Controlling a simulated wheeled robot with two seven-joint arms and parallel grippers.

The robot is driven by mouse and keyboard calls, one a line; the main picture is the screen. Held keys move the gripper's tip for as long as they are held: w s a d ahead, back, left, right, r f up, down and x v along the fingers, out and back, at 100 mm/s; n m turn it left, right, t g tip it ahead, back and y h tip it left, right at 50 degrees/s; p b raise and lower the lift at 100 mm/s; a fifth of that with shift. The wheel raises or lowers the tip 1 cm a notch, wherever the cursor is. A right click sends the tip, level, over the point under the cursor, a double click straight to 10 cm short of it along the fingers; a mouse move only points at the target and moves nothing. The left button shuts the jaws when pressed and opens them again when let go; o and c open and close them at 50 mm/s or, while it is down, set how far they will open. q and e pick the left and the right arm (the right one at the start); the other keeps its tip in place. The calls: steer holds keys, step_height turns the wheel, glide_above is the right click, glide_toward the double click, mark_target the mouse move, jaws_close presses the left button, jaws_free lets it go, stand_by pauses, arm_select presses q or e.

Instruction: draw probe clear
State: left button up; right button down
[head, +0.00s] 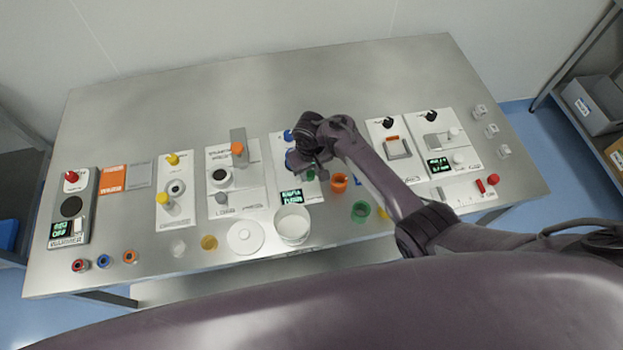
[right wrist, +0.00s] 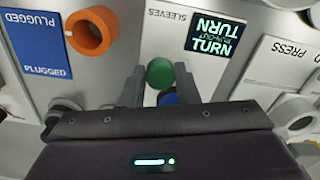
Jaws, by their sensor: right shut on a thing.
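My right gripper (right wrist: 160,82) is shut, with a round green piece (right wrist: 160,73) between its fingertips. A blue piece (right wrist: 170,98) shows just behind the green one, partly hidden by the gripper body; I cannot tell whether the two are joined. In the head view my right gripper (head: 307,166) is over the white panel (head: 283,176) with the lit display (head: 291,197), and the arm hides much of it. The green piece (head: 311,175) shows beside the fingers there. No part is clearly recognisable as a probe. My left gripper is not in view.
An orange ring-shaped cup (head: 339,182) stands close to the right of my gripper, near a blue plate marked PLUGGED (right wrist: 38,45). A white tub (head: 292,225) and a green cup (head: 361,211) stand in front. The back of the steel table (head: 250,85) is clear.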

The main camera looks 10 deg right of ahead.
mark_target(310, 174)
steer(key=c, duration=1.3)
jaws_free()
steer(key=shift+s+f, duration=0.15)
steer(key=shift+f, duration=0.1)
steer(key=shift+o, duration=1)
steer(key=shift+r, duration=0.15)
steer(key=shift+a+r, duration=0.1)
steer(key=shift+r, duration=0.15)
step_height(310, 174, up, 6)
steer(key=shift+r, duration=0.55)
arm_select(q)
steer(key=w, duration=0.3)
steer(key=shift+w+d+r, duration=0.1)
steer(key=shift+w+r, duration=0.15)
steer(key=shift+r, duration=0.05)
arm_select(e)
steer(key=shift+c, duration=0.4)
